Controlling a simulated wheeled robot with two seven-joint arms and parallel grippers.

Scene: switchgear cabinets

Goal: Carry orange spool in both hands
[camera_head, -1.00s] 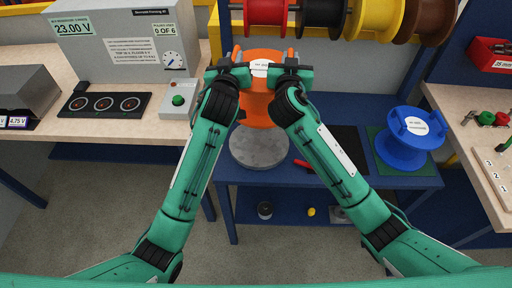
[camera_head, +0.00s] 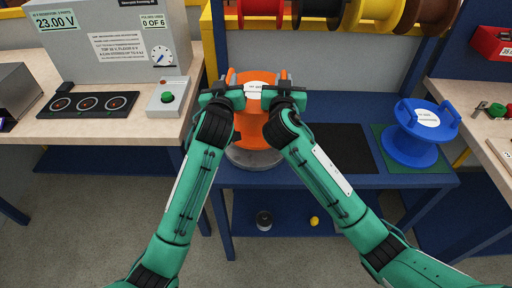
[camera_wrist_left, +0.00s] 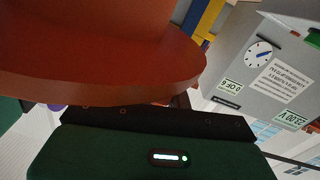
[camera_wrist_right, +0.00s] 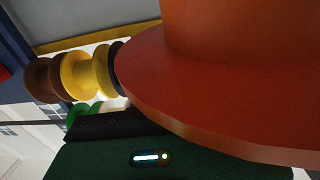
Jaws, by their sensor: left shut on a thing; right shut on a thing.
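The orange spool (camera_head: 252,122) is upright in the head view, with a white label on its top. My left gripper (camera_head: 236,92) is shut on its left side near the top, and my right gripper (camera_head: 274,92) is shut on its right side. A grey round base (camera_head: 252,159) shows just below the spool; I cannot tell whether they touch. The spool's flange fills much of the left wrist view (camera_wrist_left: 100,60) and the right wrist view (camera_wrist_right: 230,90). The fingertips are largely hidden.
A blue spool (camera_head: 412,135) stands on a green mat at the right of the blue table (camera_head: 330,190). A black mat (camera_head: 345,150) lies bare between. Coloured spools (camera_head: 320,8) hang behind. A workbench with a grey tester (camera_head: 110,45) is at left, another bench at right.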

